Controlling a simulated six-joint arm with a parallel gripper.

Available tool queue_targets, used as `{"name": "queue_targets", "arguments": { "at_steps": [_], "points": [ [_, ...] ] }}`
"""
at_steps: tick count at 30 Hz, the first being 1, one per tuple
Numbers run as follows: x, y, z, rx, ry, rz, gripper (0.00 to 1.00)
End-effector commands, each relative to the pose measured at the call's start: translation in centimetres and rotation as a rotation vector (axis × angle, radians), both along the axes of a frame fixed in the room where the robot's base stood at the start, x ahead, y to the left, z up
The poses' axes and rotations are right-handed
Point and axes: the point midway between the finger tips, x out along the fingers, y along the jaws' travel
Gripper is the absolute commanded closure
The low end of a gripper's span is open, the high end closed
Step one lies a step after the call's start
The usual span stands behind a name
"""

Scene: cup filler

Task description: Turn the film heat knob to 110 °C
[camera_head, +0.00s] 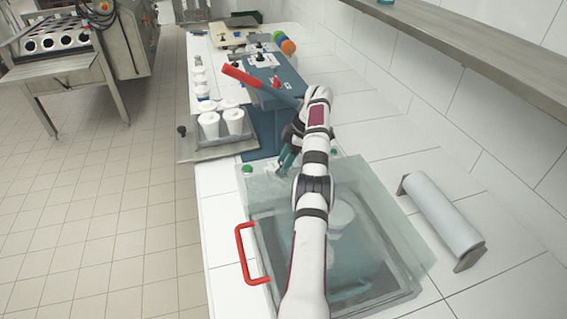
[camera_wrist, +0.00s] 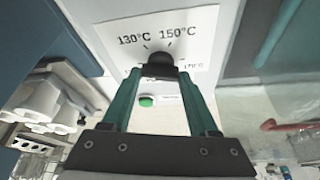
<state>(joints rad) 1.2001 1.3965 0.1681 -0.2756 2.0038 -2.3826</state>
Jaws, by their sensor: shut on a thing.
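The film heat knob (camera_wrist: 160,66) is a dark round knob on a white dial plate (camera_wrist: 205,35) in the wrist view. Marks for 130 °C and 150 °C show above it, and a partly covered mark shows at its right. My gripper (camera_wrist: 159,72) has its two teal fingers on either side of the knob, shut on it. Which mark the knob points to cannot be made out. In the head view my gripper (camera_head: 288,160) is at the blue machine's (camera_head: 262,136) near side, and the knob is hidden there.
A green button (camera_wrist: 147,100) sits just below the knob in the wrist view. In the head view, a clear cover with a red handle (camera_head: 243,255) lies under my arm. White cups (camera_head: 234,121) stand left of the machine, and a white roll (camera_head: 441,213) lies at right.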

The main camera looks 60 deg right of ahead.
Motion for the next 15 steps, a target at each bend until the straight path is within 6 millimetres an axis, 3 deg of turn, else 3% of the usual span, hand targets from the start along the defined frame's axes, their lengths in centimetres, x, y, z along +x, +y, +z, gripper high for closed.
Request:
{"name": "queue_targets", "arguments": {
  "at_steps": [12, 13, 15],
  "points": [
    [-0.08, 0.08, -0.02, 0.003, 0.001, 0.003, 0.96],
    [-0.08, 0.09, -0.02, 0.004, 0.001, 0.003, 0.36],
    [-0.08, 0.09, -0.01, 0.004, 0.001, 0.003, 0.24]
  ]
}}
